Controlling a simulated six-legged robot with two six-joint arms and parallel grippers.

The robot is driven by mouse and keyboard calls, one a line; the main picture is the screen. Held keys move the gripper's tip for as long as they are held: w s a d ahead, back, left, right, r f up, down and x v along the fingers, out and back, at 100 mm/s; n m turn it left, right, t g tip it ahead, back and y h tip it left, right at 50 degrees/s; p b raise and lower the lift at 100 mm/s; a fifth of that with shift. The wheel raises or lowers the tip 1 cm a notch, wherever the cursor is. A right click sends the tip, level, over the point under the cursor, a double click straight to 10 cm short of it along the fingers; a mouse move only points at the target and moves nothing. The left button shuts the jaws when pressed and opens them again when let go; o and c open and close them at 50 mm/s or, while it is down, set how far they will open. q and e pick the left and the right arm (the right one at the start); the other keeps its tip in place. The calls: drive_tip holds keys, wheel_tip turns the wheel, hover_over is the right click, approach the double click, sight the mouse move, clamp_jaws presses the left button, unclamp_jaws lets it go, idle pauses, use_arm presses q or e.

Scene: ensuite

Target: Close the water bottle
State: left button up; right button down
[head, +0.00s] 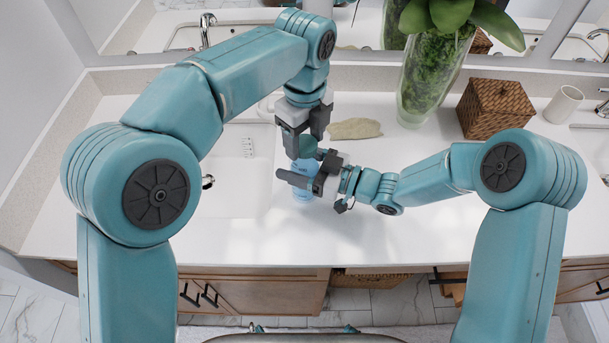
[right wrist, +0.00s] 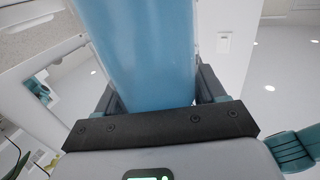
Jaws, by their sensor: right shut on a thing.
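The water bottle (head: 304,194) is light blue and stands upright near the front of the white counter. My right gripper (head: 301,181) is shut around its body from the right. In the right wrist view the blue bottle body (right wrist: 145,50) fills the space between the two dark fingers. A teal-green lid (head: 307,147) shows at the top of the bottle. My left gripper (head: 305,147) points down from above, its fingers apart on either side of the lid. I cannot tell whether they press on the lid, or whether the lid is seated on the bottle, as the fingers partly hide it.
A sink basin (head: 232,190) lies left of the bottle. A beige cloth (head: 354,129) lies behind it. A glass vase with a plant (head: 430,75), a woven box (head: 499,108) and a white cup (head: 563,104) stand at the back right. The counter's front middle is clear.

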use_arm(q)
drive_tip(key=shift+o, duration=0.9)
drive_tip(key=shift+r, duration=0.1)
drive_tip(key=shift+r, duration=2.2)
drive_tip(key=shift+c, duration=0.3)
